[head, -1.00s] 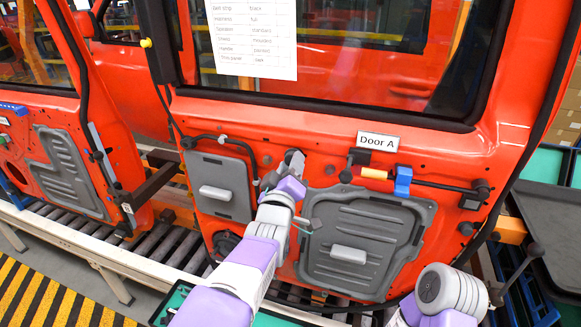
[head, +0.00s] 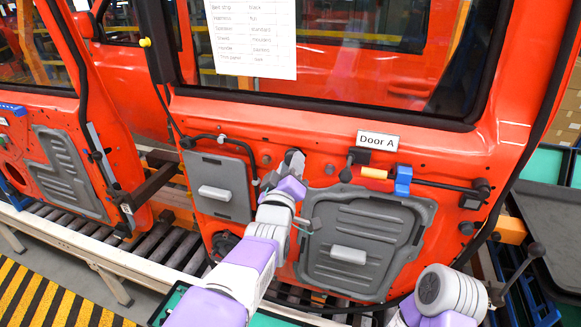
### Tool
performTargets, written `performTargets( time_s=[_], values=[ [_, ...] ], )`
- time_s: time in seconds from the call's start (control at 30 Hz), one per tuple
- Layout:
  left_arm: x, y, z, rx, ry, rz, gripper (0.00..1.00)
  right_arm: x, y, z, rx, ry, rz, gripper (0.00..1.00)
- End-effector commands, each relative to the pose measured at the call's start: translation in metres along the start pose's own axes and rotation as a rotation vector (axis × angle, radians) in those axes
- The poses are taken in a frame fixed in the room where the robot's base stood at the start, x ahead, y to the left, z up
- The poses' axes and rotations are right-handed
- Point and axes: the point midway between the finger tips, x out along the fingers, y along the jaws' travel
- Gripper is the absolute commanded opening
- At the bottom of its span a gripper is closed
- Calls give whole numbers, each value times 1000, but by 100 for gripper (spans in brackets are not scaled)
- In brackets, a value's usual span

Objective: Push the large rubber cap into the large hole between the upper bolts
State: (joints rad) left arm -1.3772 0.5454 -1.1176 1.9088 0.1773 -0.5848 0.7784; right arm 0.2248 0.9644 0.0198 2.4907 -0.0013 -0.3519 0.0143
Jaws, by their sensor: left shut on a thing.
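The red door labelled Door A (head: 470,155) stands in front of me. Two round grey bolts show on its upper inner panel, a left one (head: 267,160) and a right one (head: 330,170). My left gripper (head: 293,160) is up at the panel between these bolts and is shut. The thing in its jaws is hidden by the gripper; by its place I take it for the large rubber cap. The large hole is hidden behind the gripper, so I cannot tell whether the cap is in it.
A grey panel with a handle (head: 222,184) is left of my gripper, and a larger grey panel (head: 370,235) is at lower right. A black rod with a blue clamp (head: 403,180) runs along the door. A roller conveyor (head: 120,246) passes below.

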Motion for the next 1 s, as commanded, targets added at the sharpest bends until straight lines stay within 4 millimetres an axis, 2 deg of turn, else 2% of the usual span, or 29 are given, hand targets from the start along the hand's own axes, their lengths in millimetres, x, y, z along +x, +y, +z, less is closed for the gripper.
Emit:
performTargets(
  time_s=[1.0],
  values=[
    [16,1,2,1,2,1,0,4,1,0,0,0,0,43]
  ],
)
